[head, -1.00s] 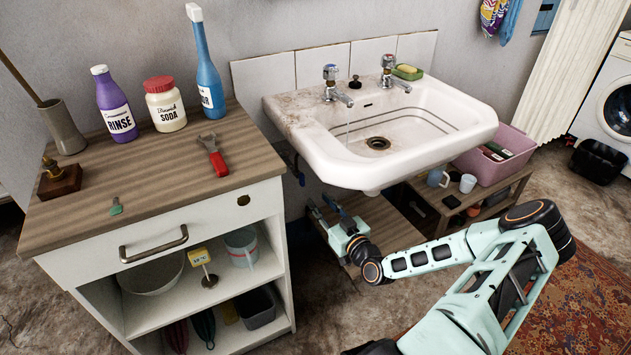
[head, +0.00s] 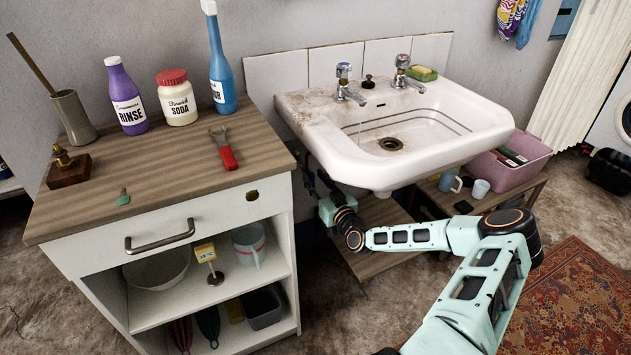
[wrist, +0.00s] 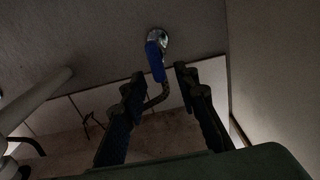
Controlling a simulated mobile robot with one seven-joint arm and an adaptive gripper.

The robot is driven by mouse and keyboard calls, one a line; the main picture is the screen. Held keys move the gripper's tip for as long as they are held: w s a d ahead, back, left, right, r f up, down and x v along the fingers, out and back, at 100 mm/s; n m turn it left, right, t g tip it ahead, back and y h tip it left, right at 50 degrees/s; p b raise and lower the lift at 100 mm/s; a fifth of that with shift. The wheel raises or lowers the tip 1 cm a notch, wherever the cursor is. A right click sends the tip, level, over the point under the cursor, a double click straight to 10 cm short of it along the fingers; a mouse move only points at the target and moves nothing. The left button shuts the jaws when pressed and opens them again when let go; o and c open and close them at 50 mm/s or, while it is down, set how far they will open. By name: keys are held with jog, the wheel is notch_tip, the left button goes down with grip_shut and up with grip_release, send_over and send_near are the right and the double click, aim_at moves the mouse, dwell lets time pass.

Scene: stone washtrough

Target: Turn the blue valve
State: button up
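The blue valve (wrist: 154,60) shows in the wrist view as a blue lever on a shiny metal body, with a curved pipe below it. My gripper (wrist: 160,74) is open, with one dark finger on each side of the lever's lower end. The fingertips look just short of the lever or level with it; I cannot tell whether they touch it. In the head view my gripper (head: 318,184) is under the left side of the sink, near the cabinet. I cannot make out the valve there.
The white sink (head: 352,170) overhangs my gripper, and a thin stream runs from its left tap (head: 345,84). The white cabinet (head: 190,250) stands close on the left. A low wooden shelf (head: 372,262) is under the sink, with a pink tub (head: 505,178) on its right.

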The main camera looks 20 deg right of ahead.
grip_shut()
jog(key=shift+d+m+b, duration=0.1)
jog(key=shift+m+b, duration=0.2)
jog(key=m+b, duration=0.1)
jog(key=m, duration=0.4)
jog(key=d+f+m+b, duration=0.1)
jog(key=m+b, duration=0.1)
jog(key=m, duration=0.4)
jog(key=f+m+b, duration=0.1)
jog(key=m+b, duration=0.1)
jog(key=m, duration=0.4)
jog(key=shift+d, duration=0.35)
jog(key=shift+m, duration=0.3)
dwell(0.4)
